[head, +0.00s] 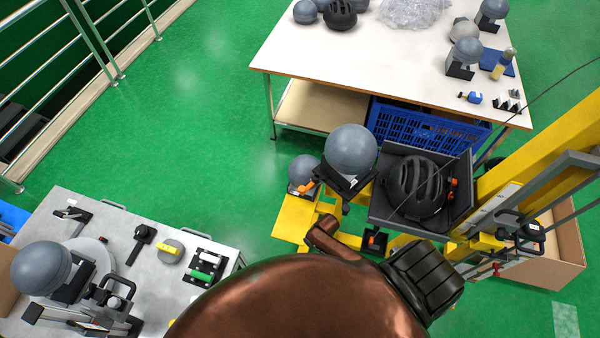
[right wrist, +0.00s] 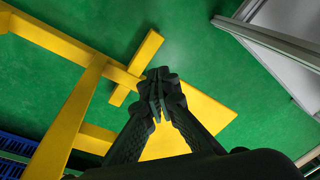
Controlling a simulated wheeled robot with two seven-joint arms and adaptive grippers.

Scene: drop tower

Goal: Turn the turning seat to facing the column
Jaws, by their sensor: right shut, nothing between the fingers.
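The yellow column (head: 545,145) rises at the right in the head view. To its left, a dark seat (head: 347,184) carries a large grey headform (head: 351,149) above the yellow base (head: 292,222). I take this to be the turning seat; which way it faces is hard to tell. An orange lever (head: 309,187) shows at its left side. My right gripper (right wrist: 160,92) is shut and empty in the right wrist view, over the yellow base (right wrist: 205,110). I cannot make out its fingertips in the head view. My left gripper is not in view.
A grey tray (head: 378,213) holding a black helmet (head: 416,188) stands between seat and column. A cart (head: 190,232) with tools and another headform (head: 40,268) is at the lower left. A white table (head: 385,65) with a blue crate (head: 400,122) below stands behind.

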